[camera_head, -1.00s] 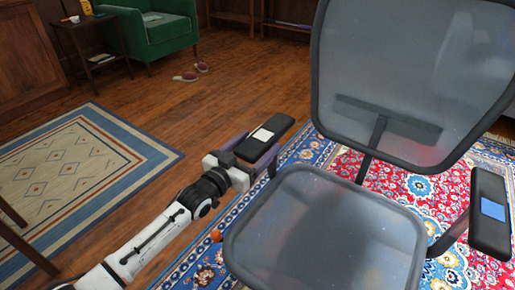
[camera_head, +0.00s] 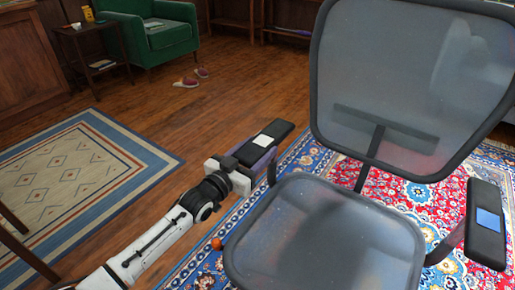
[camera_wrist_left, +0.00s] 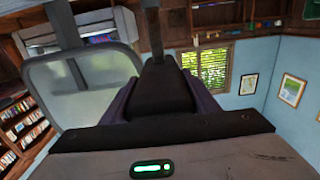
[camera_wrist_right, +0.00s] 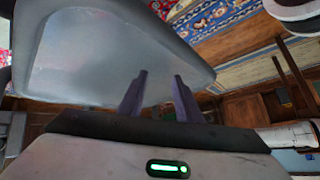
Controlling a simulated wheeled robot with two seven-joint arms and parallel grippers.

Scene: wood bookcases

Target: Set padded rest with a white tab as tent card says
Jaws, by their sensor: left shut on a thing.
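The padded rest with a white tab (camera_head: 272,132) is a dark armrest on the left side of a grey mesh office chair (camera_head: 325,235). The white tab (camera_head: 263,140) lies on its top. My left gripper (camera_head: 250,152) is shut on this rest, one finger on each side. The rest fills the space between the fingers in the left wrist view (camera_wrist_left: 162,88). A second padded rest with a blue tab (camera_head: 486,232) is on the chair's right side. My right gripper (camera_wrist_right: 160,78) is open and empty below the seat's edge, outside the head view. I cannot make out a tent card.
The chair back (camera_head: 400,90) rises at the right. The chair stands on a red and blue patterned rug (camera_head: 405,190). A pale rug (camera_head: 65,175) lies at the left. A green armchair (camera_head: 165,38), small side table (camera_head: 85,30) and slippers (camera_head: 187,81) are farther back.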

